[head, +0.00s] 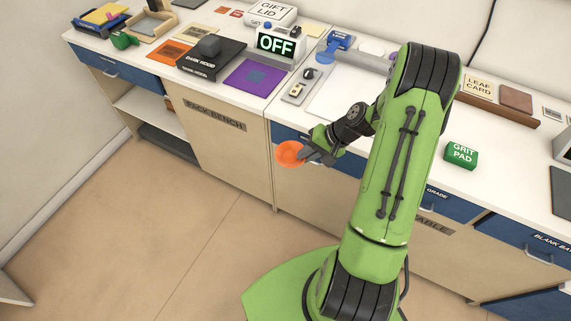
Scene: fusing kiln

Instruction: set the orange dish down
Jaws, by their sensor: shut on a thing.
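The orange dish (289,153) is a small round shallow dish. My gripper (307,153) is shut on its right edge. In the head view the dish appears in front of the bench's front face, near the seam between the pack bench and the bench to its right. It is apart from any surface as far as I can see. My green arm crosses the picture and hides part of the right bench top.
The white bench top (325,98) has a narrow grey tray (300,88) near its left end. A purple square (255,77), a dark hood (211,60) and an OFF display (277,44) stand left. A green grit pad (461,153) lies right.

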